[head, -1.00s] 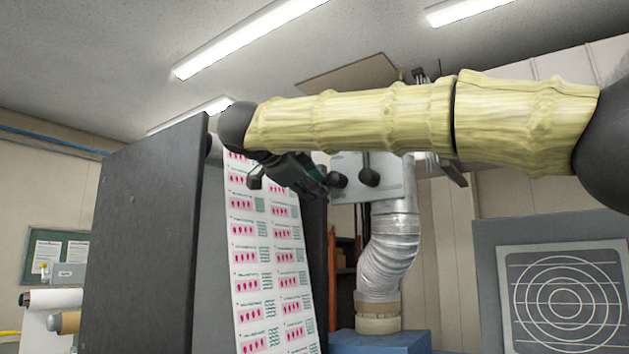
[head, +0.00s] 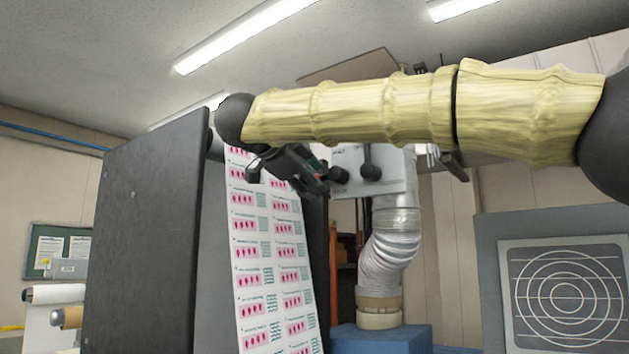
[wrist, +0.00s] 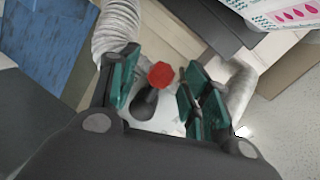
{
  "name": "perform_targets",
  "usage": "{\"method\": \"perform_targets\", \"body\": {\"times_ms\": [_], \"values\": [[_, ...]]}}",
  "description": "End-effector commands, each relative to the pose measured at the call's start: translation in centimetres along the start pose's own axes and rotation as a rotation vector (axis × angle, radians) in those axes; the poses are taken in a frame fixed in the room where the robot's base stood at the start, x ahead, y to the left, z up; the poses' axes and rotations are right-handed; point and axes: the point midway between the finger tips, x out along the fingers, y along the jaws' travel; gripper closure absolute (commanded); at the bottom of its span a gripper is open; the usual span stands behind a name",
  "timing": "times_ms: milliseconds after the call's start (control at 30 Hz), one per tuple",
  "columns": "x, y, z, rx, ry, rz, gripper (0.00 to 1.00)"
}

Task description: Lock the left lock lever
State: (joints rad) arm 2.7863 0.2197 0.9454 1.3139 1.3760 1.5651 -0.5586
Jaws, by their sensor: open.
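A red-ended dark lever (wrist: 161,76) shows between the two green-lined fingers of my gripper (head: 318,177) in the wrist view. The fingers are apart, with gaps beside the red end, and are not closed on it. In the head view, two dark knobbed levers stick out of a pale box; the left lever (head: 339,175) is close to my fingertips, and the right lever (head: 370,172) is a little further right. The lever's base is partly hidden, and I cannot tell its lock position.
A printed web (head: 262,250) hangs left of the box, beside a large dark panel (head: 150,230). A silvery flexible duct (head: 392,245) runs below the box to a blue base (head: 380,340). A panel with circles (head: 565,295) stands at right.

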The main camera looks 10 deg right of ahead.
Motion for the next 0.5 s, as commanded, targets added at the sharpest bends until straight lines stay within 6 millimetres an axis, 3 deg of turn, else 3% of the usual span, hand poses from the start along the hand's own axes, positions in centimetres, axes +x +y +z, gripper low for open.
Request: {"method": "perform_targets", "body": {"times_ms": [500], "values": [[-8.8, 0.0, 0.1, -0.002, 0.000, -0.001, 0.52]]}}
